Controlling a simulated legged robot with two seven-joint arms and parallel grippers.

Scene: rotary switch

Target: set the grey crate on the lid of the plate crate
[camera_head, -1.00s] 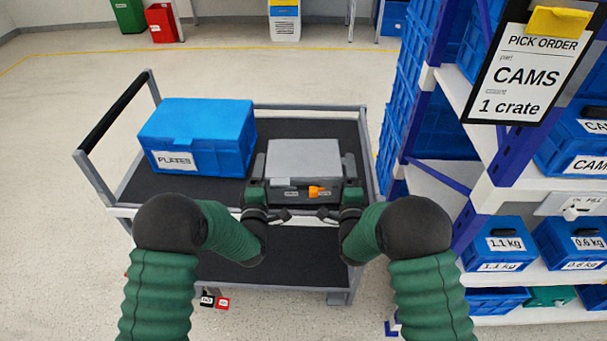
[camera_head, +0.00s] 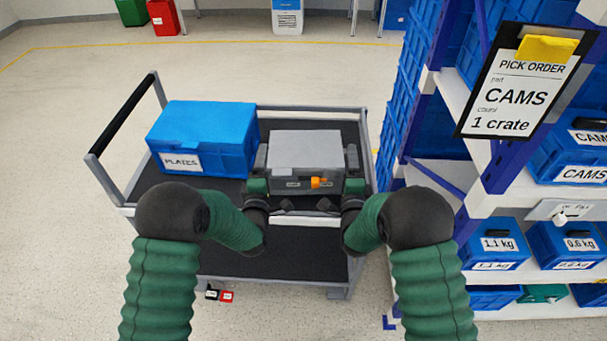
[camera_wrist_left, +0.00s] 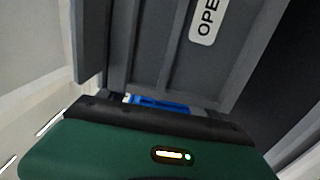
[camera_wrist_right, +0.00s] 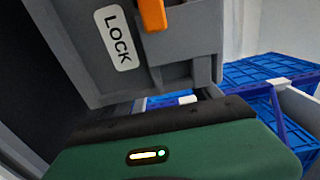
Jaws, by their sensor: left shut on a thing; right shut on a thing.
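The grey crate (camera_head: 306,150) has a light grey lid and an orange switch handle (camera_head: 319,182) on its front. It is at the right part of the cart's upper deck, beside the blue plate crate (camera_head: 203,138), which is closed and labelled PLATES. My left gripper (camera_head: 259,176) is shut on the grey crate's left side. My right gripper (camera_head: 353,176) is shut on its right side. The left wrist view shows the crate's grey wall (camera_wrist_left: 180,50) and part of an OPEN label. The right wrist view shows its wall (camera_wrist_right: 180,50), a LOCK label and the orange handle. The fingertips are hidden.
The cart (camera_head: 160,180) has a dark upper deck, a lower shelf and a push handle at left. A shelf rack (camera_head: 450,100) with blue crates and a pick order sign (camera_head: 522,90) stands close on the right. Open floor lies left of the cart.

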